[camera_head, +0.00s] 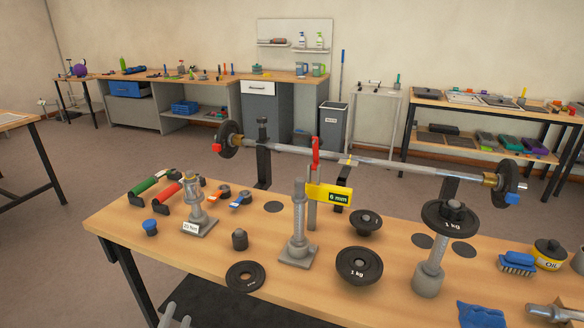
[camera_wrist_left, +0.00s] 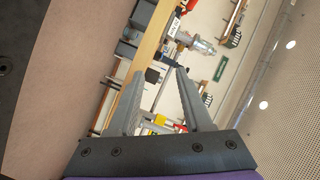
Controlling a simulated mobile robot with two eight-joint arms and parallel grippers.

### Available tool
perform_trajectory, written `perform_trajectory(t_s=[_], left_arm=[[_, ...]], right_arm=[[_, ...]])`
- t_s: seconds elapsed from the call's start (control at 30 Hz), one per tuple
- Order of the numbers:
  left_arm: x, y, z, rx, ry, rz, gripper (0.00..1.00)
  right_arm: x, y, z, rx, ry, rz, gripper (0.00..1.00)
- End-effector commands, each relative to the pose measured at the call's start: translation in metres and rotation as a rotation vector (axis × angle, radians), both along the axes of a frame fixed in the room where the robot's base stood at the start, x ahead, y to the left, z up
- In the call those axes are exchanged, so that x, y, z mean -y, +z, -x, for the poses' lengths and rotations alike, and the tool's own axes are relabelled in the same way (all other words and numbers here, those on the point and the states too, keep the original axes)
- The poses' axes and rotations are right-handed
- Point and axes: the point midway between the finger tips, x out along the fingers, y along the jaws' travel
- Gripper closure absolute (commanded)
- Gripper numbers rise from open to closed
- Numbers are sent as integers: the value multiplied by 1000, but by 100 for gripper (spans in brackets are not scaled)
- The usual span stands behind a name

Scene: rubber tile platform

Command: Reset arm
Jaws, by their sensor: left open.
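My left gripper (camera_head: 177,316) shows at the bottom edge of the head view as two grey fingertips, in front of the wooden workbench (camera_head: 210,246). In the left wrist view its two grey fingers (camera_wrist_left: 158,73) stand apart with nothing held between them. The wrist view is tilted, with the bench and its items seen beyond the fingers. The rest of my left arm is out of the head view. My right gripper is not in view.
A barbell (camera_head: 300,150) rests on dark uprights behind the bench items. A grey post (camera_head: 298,225), a torque stand (camera_head: 195,210), weight plates (camera_head: 359,265) and a yellow oil can (camera_head: 549,254) stand on the bench. Open floor (camera_head: 60,250) lies to the left.

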Motion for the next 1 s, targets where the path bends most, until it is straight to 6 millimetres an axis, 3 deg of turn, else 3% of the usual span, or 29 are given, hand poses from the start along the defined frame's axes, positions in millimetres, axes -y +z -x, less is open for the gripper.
perform_trajectory(t_s=[0.1,0.23,0.4,0.57,0.6,1.0], left_arm=[[-9,-24,28,-175,201,280,50],[3,-60,72,-397,369,541,50],[40,-94,136,-679,506,783,50],[82,-109,195,-931,584,938,50],[80,-90,194,-919,583,938,50],[78,37,188,-872,561,941,50]], right_arm=[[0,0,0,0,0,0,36],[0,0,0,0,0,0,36],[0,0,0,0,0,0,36],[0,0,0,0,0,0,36],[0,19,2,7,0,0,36],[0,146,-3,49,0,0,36]])
